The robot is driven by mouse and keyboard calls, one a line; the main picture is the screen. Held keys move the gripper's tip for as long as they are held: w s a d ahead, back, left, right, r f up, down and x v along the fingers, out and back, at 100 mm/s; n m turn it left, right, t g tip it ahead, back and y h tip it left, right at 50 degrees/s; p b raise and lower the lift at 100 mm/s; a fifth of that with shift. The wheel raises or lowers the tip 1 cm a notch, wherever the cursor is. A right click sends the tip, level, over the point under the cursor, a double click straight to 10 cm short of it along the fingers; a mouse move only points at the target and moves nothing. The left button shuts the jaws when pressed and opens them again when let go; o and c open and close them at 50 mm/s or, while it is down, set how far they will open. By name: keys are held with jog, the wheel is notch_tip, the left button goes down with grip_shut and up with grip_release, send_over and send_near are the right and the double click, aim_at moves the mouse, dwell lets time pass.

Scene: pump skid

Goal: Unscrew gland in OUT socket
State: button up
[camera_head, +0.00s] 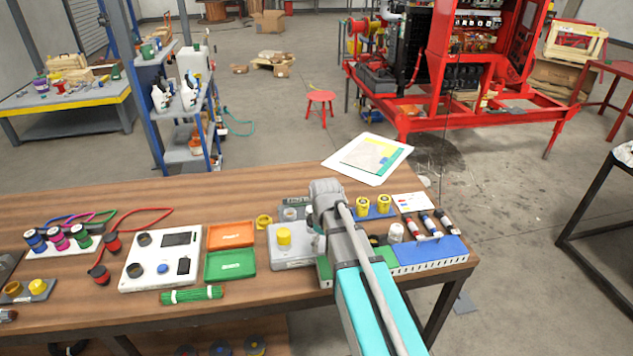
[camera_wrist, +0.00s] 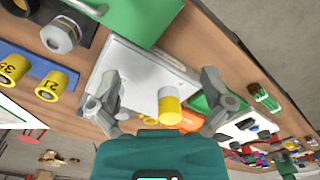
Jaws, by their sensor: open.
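A light grey box (camera_head: 290,260) stands on the wooden bench, with a yellow-capped cylinder (camera_head: 284,237) upright on it. In the wrist view the yellow cap (camera_wrist: 169,108) shows between my spread fingers, on the pale box (camera_wrist: 150,62). My gripper (camera_wrist: 160,100) is open and empty, with a gap on both sides of the cap. In the head view my arm largely hides the gripper. A dark grey block with a round fitting (camera_head: 290,213) stands just behind the box. I cannot read an OUT label, so I cannot tell which fitting is the gland.
Right of the box are yellow numbered cylinders (camera_wrist: 48,85), a grey hex fitting (camera_wrist: 60,35) and a green-blue rack (camera_head: 430,250). Left are an orange tray (camera_head: 231,235), a green tray (camera_head: 230,264) and a white panel (camera_head: 160,262). A yellow ring (camera_head: 263,221) lies behind the box.

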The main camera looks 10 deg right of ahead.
jog(key=w+r+n+p, duration=0.3)
jog(key=w+n, duration=0.3)
jog(key=w, duration=0.3)
jog(key=w+r+n+p, duration=0.3)
jog(key=w+n, duration=0.3)
jog(key=w, duration=0.3)
jog(key=shift+r, duration=0.35)
jog(key=shift+s+d+f, duration=0.1)
notch_tip(320, 180, down, 14)
jog(key=b, duration=1.4)
jog(key=shift+r, duration=0.2)
